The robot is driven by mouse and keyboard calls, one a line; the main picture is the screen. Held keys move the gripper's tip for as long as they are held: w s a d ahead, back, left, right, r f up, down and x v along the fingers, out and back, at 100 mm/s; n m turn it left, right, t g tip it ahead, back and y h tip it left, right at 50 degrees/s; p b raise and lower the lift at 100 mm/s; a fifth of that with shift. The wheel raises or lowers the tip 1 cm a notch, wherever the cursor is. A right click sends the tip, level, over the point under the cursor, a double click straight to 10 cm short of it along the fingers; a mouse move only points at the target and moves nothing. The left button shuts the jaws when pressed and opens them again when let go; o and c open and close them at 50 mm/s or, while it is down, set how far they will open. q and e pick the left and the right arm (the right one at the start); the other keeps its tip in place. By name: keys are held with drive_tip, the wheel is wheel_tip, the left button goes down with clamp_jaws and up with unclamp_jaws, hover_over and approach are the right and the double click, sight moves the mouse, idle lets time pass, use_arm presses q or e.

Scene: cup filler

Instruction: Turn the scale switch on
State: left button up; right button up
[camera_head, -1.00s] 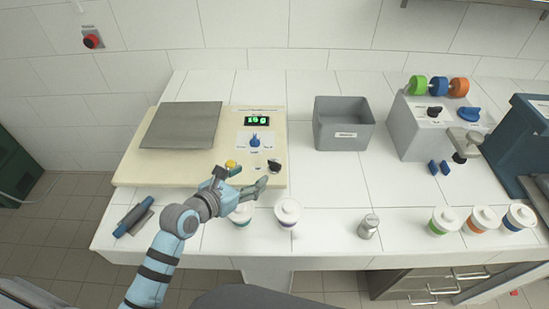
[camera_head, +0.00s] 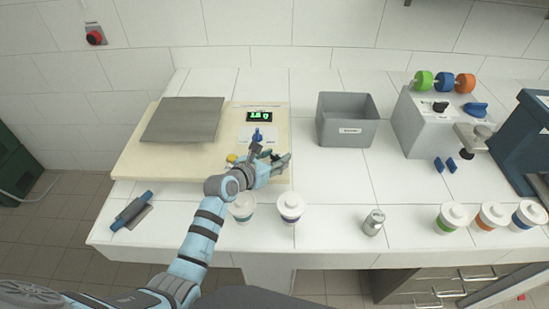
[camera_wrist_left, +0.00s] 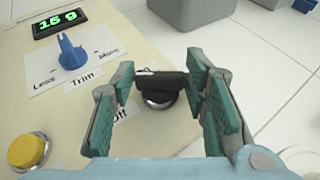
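The scale (camera_head: 130,168) is a cream board with a grey weighing plate (camera_head: 185,120) and a lit green display (camera_head: 259,116). The black scale switch (camera_wrist_left: 160,82) is a bar-shaped knob on a round metal base, with the word "Off" partly showing below it. My left gripper (camera_head: 272,158) is over the scale's front right corner. In the left wrist view its teal-padded fingers are open, one on each side of the switch. I cannot tell whether they touch it. A blue Trim knob (camera_wrist_left: 72,52) and a yellow button (camera_wrist_left: 28,151) sit to the left. My right gripper is not in view.
A grey bin (camera_head: 347,131) stands right of the scale. Lidded cups (camera_head: 290,206) stand in front of it, one partly behind my arm. A metal can (camera_head: 374,222) stands farther right. A blue-handled tool (camera_head: 132,210) lies at the front left. A grey machine (camera_head: 425,130) stands right.

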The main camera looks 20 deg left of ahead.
use_arm(q)
drive_tip(key=c, duration=0.5)
drive_tip(key=shift+f+m+h, duration=0.1)
drive_tip(key=shift+m+h, duration=0.2)
drive_tip(key=m+h, duration=0.1)
drive_tip(key=m+g+h+b, duration=0.2)
drive_tip(key=shift+w+a+f, duration=0.1)
drive_tip(key=shift+w+a, duration=0.1)
drive_tip(key=shift+a, duration=0.05)
drive_tip(key=m+g+h+b, duration=0.1)
drive_tip(key=m+g+b, duration=0.1)
drive_tip(key=b, duration=0.2)
drive_tip(key=m+g+h+b, duration=0.2)
drive_tip(key=m+b, duration=0.1)
drive_tip(key=b, duration=0.2)
drive_tip(key=m+g+h+b, duration=0.2)
drive_tip(key=g+b, duration=0.1)
drive_tip(key=b, duration=0.2)
drive_tip(key=shift+w+a+f, duration=0.15)
drive_tip(key=shift+w+a, duration=0.05)
drive_tip(key=shift+w, duration=0.05)
drive_tip(key=shift+r+m+g+b, duration=0.2)
drive_tip(key=shift+m+g+b, duration=0.25)
drive_tip(key=shift+b, duration=0.4)
drive_tip(key=o, duration=1.1)
drive_tip(key=shift+o, duration=0.2)
